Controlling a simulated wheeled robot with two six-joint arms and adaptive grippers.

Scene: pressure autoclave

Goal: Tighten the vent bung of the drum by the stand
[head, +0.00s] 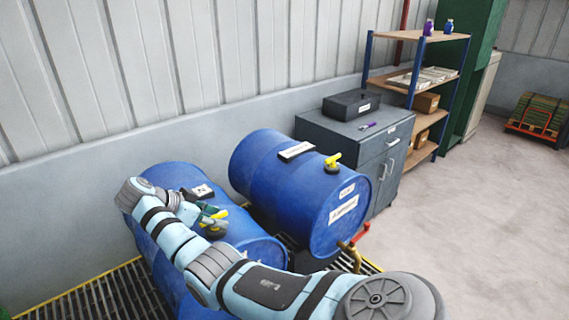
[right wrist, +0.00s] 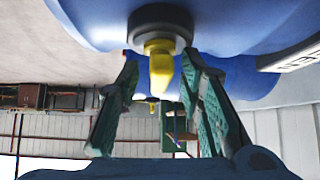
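Two blue drums lie on their sides on a grating. The nearer drum (head: 165,180) is partly covered by my right arm. My right gripper (head: 212,219) is low over its upper side, at a vent bung with a yellow handle. In the right wrist view this bung's black collar (right wrist: 160,30) and yellow handle (right wrist: 161,70) show close up. The open fingers of my right gripper (right wrist: 158,75) stand on either side of the handle, with gaps visible. The farther drum (head: 275,180) has a similar yellow-handled bung (head: 333,161) on top. My left gripper is out of view.
A grey cabinet (head: 365,140) with a black box (head: 351,104) on top stands behind the farther drum. A shelf stand (head: 412,82) is beyond it. Red and brass taps (head: 350,256) stick out at the farther drum's front.

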